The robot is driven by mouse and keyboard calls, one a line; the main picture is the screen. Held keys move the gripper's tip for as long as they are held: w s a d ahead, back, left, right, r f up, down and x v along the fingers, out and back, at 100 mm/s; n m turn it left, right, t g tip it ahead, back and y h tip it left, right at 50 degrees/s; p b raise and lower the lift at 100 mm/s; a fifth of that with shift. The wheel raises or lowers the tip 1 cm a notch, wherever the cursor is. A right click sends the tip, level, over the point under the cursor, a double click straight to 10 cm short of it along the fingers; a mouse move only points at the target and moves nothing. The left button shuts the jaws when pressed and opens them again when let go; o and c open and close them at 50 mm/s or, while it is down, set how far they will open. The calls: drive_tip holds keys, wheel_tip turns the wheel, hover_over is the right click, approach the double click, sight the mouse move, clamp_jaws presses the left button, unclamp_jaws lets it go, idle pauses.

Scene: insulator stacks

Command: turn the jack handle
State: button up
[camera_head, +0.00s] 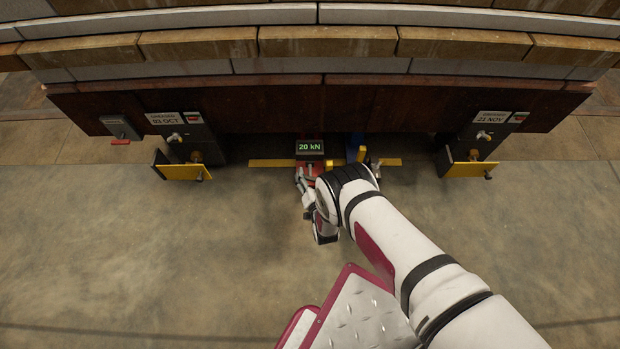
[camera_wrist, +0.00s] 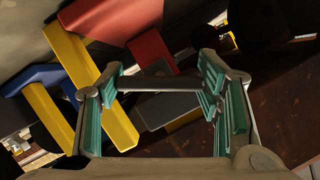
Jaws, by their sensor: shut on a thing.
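The jack (camera_head: 309,168) is a red unit under the front edge of the stack, with a dark display box (camera_head: 310,147) reading 20 kN. My gripper (camera_wrist: 160,86) is at the jack; my arm hides most of it in the head view. In the wrist view its two green-padded fingers stand at either side of a grey bar (camera_wrist: 160,83), which looks like the jack handle, and are shut on it. Red parts (camera_wrist: 150,47) of the jack show just beyond the bar. The handle cannot be made out in the head view.
Yellow bars (camera_head: 272,163) and a blue part (camera_head: 355,148) flank the jack closely. Dark posts with yellow plates stand left (camera_head: 183,172) and right (camera_head: 470,169). A grey switch box (camera_head: 120,128) hangs far left. The concrete floor in front is clear.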

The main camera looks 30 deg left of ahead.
drive_tip(key=shift+m+y, duration=0.3)
drive_tip(key=shift+m, duration=0.1)
idle(0.3)
drive_tip(key=o, duration=1.2)
drive_tip(key=v, duration=1.2)
drive_tip(key=shift+r, duration=0.1)
drive_tip(key=shift+d, duration=0.1)
